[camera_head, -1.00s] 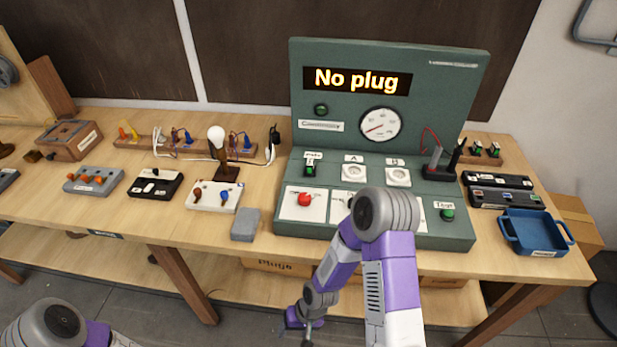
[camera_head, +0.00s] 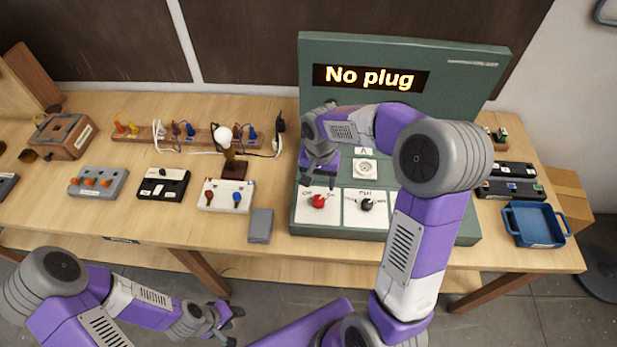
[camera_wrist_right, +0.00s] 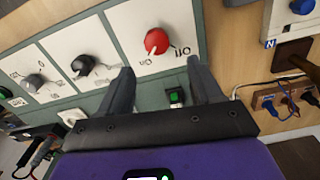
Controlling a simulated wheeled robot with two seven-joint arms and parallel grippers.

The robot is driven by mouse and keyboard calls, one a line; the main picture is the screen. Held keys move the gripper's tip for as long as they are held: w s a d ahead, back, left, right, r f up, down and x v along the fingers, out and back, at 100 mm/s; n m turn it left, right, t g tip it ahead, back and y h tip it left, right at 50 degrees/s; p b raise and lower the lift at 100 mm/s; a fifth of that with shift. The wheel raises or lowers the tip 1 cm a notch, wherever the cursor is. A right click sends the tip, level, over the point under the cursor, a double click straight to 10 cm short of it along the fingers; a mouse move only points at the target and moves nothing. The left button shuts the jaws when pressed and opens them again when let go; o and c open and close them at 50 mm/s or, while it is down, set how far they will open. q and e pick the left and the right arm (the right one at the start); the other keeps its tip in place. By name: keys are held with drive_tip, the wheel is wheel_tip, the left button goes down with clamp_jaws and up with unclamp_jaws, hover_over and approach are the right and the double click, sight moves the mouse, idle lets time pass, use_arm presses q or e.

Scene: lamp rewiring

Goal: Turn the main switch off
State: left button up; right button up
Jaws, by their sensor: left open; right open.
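A green test panel (camera_head: 402,60) stands on the bench with a display reading "No plug". A red rotary knob (camera_head: 318,201) sits on a white plate at its front left. In the right wrist view the red knob (camera_wrist_right: 157,41) has "On" and "Off" marks, and its white pointer is towards "On". A small green-lit rocker switch (camera_wrist_right: 175,97) shows between my fingers there; its label is unreadable. My right gripper (camera_head: 319,181) is open and empty above the panel's left part, apart from the knob. My left gripper (camera_head: 231,318) is open and empty in front of the bench.
Black knobs (camera_head: 367,204) sit right of the red one. A grey block (camera_head: 260,226) and a lamp (camera_head: 230,165) stand left of the panel; a blue tray (camera_head: 536,225) lies to the right. My right arm hides much of the panel.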

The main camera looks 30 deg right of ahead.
sight(319, 199)
drive_tip(key=shift+s+f, duration=0.15)
drive_tip(key=shift+f, duration=0.3)
drive_tip(key=f, duration=0.6)
drive_tip(key=shift+s+f, duration=0.2)
drive_tip(key=shift+s, duration=0.05)
use_arm(q)
drive_tip(key=shift+s+f, duration=0.2)
drive_tip(key=shift+s, duration=0.15)
use_arm(e)
drive_tip(key=c, duration=1.1)
drive_tip(key=shift+o, duration=0.2)
